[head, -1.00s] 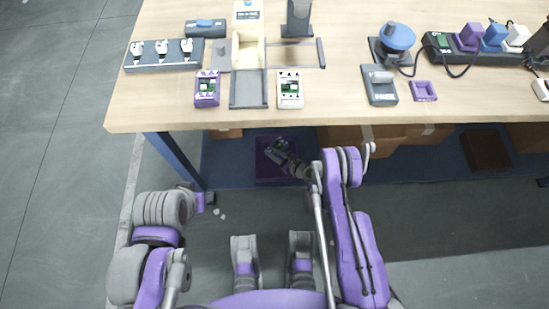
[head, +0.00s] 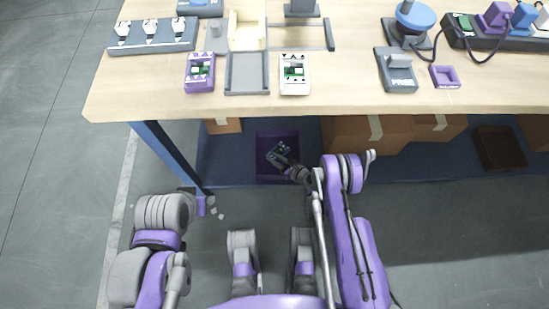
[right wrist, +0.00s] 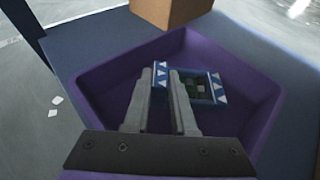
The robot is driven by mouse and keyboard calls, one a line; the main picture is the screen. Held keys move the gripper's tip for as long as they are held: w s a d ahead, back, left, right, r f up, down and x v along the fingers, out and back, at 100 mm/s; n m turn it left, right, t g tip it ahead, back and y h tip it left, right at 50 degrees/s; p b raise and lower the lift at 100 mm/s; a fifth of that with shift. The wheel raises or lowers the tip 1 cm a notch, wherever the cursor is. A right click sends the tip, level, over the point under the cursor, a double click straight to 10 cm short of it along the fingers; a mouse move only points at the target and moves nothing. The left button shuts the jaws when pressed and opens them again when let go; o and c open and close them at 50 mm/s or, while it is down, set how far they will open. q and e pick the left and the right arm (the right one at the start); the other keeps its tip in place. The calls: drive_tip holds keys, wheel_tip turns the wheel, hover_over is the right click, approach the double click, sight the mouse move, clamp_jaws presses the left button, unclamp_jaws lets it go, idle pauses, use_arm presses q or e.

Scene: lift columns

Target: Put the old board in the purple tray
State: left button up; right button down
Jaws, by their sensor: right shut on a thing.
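The old board (head: 279,151) is a small dark blue piece with a green patch and white triangle marks. The purple tray (head: 264,141) sits on the low shelf under the table. My right gripper (head: 283,158) is shut on the board over the tray. In the right wrist view, the fingers (right wrist: 167,80) cover part of the board (right wrist: 205,88), framed by the tray's walls (right wrist: 250,88). I cannot tell whether the board touches the tray floor. My left gripper (head: 203,205) is low beside the table leg, and its jaws are unclear.
On the table stand a purple holder (head: 199,72) and a white holder (head: 294,75), each with a green board. Cardboard boxes (head: 360,137) stand on the shelf (head: 225,165) right of the tray. The table leg (head: 170,158) is at left.

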drive_tip(key=shift+f+b, duration=0.45)
drive_tip(key=c, duration=0.7)
unclamp_jaws()
drive_tip(key=shift+f, duration=0.1)
drive_tip(key=shift+c, duration=0.2)
